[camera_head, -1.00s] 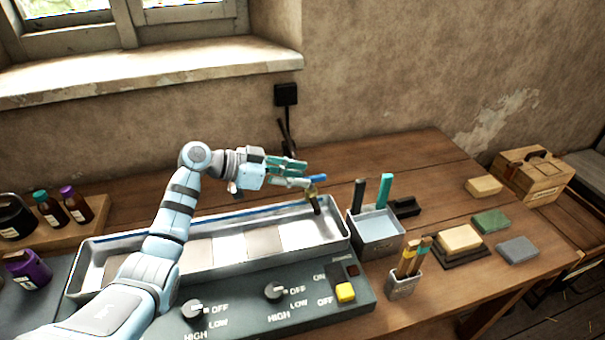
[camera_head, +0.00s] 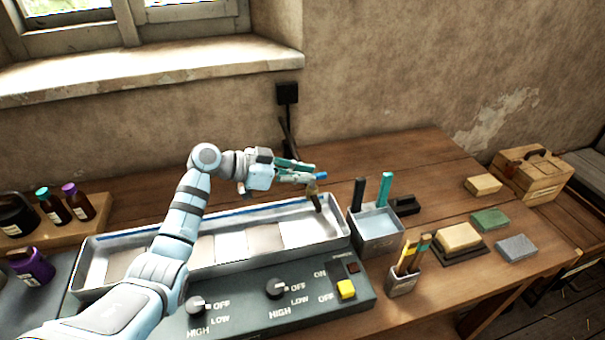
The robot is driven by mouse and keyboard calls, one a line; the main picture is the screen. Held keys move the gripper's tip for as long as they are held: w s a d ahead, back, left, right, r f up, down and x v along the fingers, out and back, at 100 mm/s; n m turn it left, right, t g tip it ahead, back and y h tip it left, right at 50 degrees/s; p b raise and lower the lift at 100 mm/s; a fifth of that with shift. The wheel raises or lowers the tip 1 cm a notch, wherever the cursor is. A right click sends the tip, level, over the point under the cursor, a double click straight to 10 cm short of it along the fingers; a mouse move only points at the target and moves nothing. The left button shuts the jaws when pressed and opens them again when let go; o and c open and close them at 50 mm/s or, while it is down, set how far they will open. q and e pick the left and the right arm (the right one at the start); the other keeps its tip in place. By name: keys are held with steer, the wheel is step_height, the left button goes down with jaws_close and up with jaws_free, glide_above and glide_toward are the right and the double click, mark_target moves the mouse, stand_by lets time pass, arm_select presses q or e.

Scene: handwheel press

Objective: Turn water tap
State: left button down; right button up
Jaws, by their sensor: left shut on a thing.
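The water tap (camera_head: 314,191) is a small brownish spout at the right end of the long metal trough (camera_head: 110,240), with a blue handle (camera_head: 320,175) at its top. My left gripper (camera_head: 312,174) reaches in from the left above the trough. Its fingers point right and are shut on the blue tap handle. The fingers partly cover the handle and the upper tap. My right gripper is not in view.
A control panel (camera_head: 240,312) with two knobs and a yellow switch lies in front of the trough. A grey water container (camera_head: 374,243), a brush cup (camera_head: 401,287) and several whetstones stand to the right. Dark bottles (camera_head: 52,206) stand at the left.

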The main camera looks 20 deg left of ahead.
arm_select(q)
steer(key=shift+s+d+r+n+t+y+p, duration=0.1)
steer(key=shift+s+d+n+t+y+p, duration=0.15)
steer(key=shift+n+t+y+p, duration=1.1)
steer(key=shift+s+d+f+n+t+y+p, duration=0.1)
steer(key=shift+d+n+t+y+p, duration=0.35)
steer(key=shift+n+y+p, duration=1.65)
steer(key=shift+s+d+r+n+t+y+p, duration=0.1)
steer(key=shift+s+n+t+y+p, duration=0.1)
steer(key=shift+n+t+y+p, duration=1.5)
steer(key=shift+m+g+h+p, duration=0.35)
steer(key=shift+g+h+p, duration=0.1)
steer(key=shift+g, duration=0.15)
steer(key=c, duration=1.7)
jaws_free()
steer(key=v, duration=1.2)
